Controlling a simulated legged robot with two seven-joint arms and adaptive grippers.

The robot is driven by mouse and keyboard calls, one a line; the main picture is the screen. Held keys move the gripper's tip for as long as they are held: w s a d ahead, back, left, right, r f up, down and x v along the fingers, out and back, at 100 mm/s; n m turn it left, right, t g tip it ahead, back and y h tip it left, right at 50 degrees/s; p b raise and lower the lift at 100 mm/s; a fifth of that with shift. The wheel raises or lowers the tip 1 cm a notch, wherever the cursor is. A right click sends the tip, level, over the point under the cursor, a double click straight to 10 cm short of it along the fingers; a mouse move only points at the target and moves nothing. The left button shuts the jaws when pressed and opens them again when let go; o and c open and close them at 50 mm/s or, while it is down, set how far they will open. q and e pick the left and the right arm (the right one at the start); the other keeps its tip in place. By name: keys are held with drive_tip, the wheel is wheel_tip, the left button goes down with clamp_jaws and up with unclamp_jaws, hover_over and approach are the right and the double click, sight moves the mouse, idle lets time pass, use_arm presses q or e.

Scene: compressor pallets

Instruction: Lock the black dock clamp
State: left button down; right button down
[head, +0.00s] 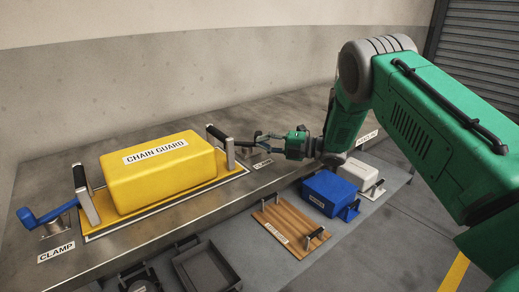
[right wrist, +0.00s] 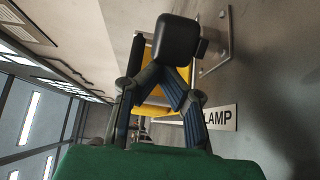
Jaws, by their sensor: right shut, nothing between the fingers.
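The black dock clamp shows in the right wrist view as a black block-like handle (right wrist: 178,40) close in front of my fingers. A grey bolted plate (right wrist: 216,45) is beside it. In the head view the dark lever (head: 243,143) lies near the right end of the yellow chain guard, close to a CLAMP label (head: 263,163). My right gripper (head: 259,138) is at this clamp, its fingers shut and empty. In the right wrist view the fingertips (right wrist: 165,68) meet just behind the black handle; I cannot tell whether they touch it. My left gripper is not in view.
The yellow chain guard (head: 160,172) sits on the metal bench (head: 150,248). A second clamp with a blue lever (head: 45,213) stands at its left end. Below are a wooden board (head: 290,228), a blue box (head: 328,193), a white box (head: 357,174) and a dark tray (head: 207,265).

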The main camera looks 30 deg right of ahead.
drive_tip(key=shift+w+d, duration=0.15)
drive_tip(key=shift+d, duration=0.3)
drive_tip(key=shift+w+d+b, duration=0.3)
drive_tip(key=shift+d+b, duration=0.05)
drive_tip(key=shift+d, duration=0.25)
drive_tip(key=shift+w+d+r, duration=0.1)
drive_tip(key=shift+r, duration=0.2)
